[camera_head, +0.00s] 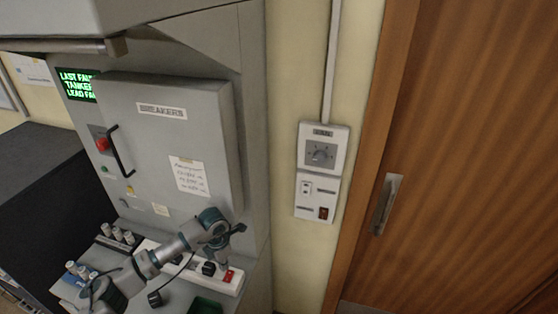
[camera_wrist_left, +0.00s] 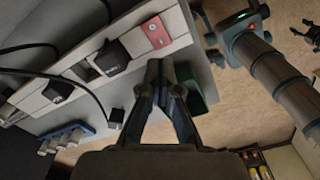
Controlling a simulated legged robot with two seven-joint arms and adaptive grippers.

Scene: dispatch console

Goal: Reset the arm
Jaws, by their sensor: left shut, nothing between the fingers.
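My left arm (camera_head: 150,262) comes in from the lower left of the head view and reaches across the desk in front of the grey cabinet. My left gripper (camera_head: 239,228) is small and dark there, near the right end of a white power strip (camera_head: 176,262). In the left wrist view its fingers (camera_wrist_left: 166,76) are together and empty. They are beside the strip's end with the red switch (camera_wrist_left: 155,32), and I cannot tell whether they touch anything.
Black plugs (camera_wrist_left: 112,58) and cables lie along the strip. A green box (camera_head: 206,306) is at the desk's front, and a blue rack with cylinders (camera_wrist_left: 66,137) stands nearby. The breaker box (camera_head: 165,140) is closed.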

